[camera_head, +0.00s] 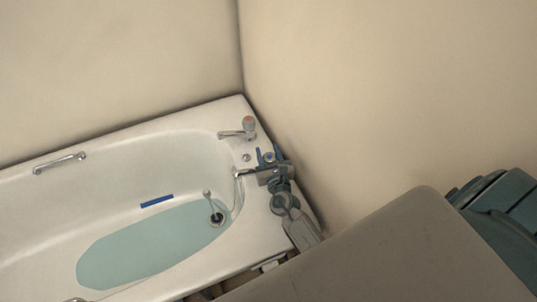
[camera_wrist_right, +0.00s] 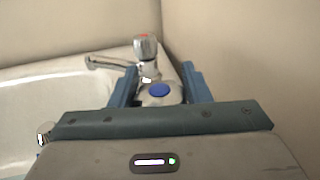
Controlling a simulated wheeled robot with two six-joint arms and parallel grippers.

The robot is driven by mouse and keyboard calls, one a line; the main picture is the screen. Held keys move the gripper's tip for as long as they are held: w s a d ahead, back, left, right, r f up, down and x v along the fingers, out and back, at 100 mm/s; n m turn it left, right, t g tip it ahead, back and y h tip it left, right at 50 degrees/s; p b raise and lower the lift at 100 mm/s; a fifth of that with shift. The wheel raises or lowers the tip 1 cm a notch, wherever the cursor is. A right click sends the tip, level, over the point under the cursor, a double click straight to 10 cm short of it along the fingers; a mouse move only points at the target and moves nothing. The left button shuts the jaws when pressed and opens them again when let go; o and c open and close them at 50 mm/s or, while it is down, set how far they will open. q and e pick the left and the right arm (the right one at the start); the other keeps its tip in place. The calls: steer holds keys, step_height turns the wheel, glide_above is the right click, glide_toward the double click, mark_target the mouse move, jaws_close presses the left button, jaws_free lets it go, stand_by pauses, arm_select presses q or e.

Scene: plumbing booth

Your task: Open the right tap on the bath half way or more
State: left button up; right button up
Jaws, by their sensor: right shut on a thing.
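The right tap has a blue-marked knob; it shows between the fingers in the head view (camera_head: 269,156) and in the wrist view (camera_wrist_right: 159,91). My right gripper (camera_head: 266,156) has come in over the bath's end rim and is shut on this knob, one blue finger on each side. The fingers also show in the wrist view (camera_wrist_right: 160,88). The gripper hides most of the tap's body, and how far the knob is turned cannot be told. The bath (camera_head: 125,139) is white. My left gripper is not in view.
The other tap, with a red-marked knob (camera_head: 249,123), stands close behind the gripper. A chrome grab handle (camera_head: 60,163) is on the far rim. A blue strip (camera_head: 157,201) and a drain (camera_head: 217,219) are in the bath. A beige wall (camera_head: 380,90) rises close on the right.

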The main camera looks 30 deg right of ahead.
steer(key=o, duration=1)
steer(key=shift+s, duration=0.2)
steer(key=b+v, duration=0.3)
steer(key=v, duration=0.6)
steer(key=shift+s+a+f, duration=0.15)
steer(key=shift+s, duration=0.15)
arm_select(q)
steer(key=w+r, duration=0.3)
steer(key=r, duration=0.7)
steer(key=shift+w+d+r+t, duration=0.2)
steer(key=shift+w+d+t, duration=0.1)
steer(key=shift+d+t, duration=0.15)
arm_select(e)
steer(key=shift+s, duration=0.35)
